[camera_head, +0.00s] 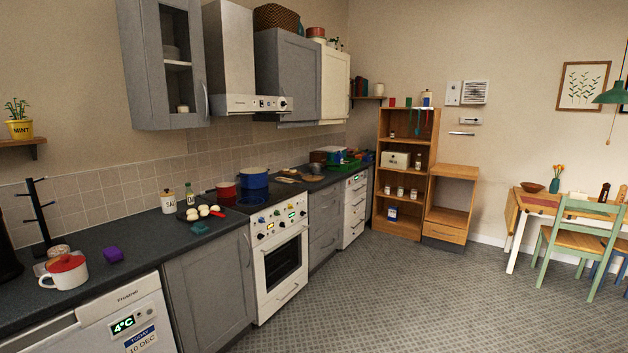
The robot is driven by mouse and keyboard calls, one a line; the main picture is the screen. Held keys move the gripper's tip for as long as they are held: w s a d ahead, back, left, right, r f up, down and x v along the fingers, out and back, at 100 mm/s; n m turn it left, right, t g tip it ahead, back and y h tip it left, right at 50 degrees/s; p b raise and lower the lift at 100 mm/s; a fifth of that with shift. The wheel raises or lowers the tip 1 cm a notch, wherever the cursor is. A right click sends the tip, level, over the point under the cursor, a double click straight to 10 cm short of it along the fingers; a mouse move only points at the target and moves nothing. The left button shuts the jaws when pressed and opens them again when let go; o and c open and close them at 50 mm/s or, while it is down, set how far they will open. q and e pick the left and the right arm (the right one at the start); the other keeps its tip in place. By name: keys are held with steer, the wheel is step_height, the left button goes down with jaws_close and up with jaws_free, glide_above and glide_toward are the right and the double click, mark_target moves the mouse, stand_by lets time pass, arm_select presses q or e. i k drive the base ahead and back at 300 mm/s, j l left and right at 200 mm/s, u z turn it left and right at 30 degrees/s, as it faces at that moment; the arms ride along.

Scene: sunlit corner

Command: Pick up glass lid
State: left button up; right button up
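I cannot pick out a glass lid for certain in the head view. A blue pot (254,179) and a smaller red pot (226,191) stand on the black hob of the white stove (281,258). A white pot or mug with a red top (67,270) stands on the near left worktop. A small round container (59,251) sits just behind it, too small to make out clearly. Neither of my grippers is in view.
The dark worktop (140,235) runs along the left wall, with a chopping board, a purple block (113,254) and a black mug stand (42,213). A wooden shelf unit (404,170) stands at the back. A table and chair (585,235) are right. The middle floor is clear.

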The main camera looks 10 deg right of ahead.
mark_target(312, 177)
steer(key=i+l+z, duration=0.35)
steer(key=i, duration=0.2)
steer(key=i+l+z, duration=0.3)
steer(key=i, duration=0.35)
steer(key=i+z, duration=0.35)
steer(key=i, duration=0.25)
steer(key=i+l+u, duration=0.1)
steer(key=i, duration=1.5)
steer(key=i+l+u, duration=0.1)
steer(key=i+u, duration=0.25)
steer(key=i+l+u, duration=0.3)
steer(key=i, duration=0.15)
steer(key=i+l+u, duration=0.2)
steer(key=u, duration=0.25)
steer(key=i+l+u, duration=0.3)
steer(key=u, duration=0.15)
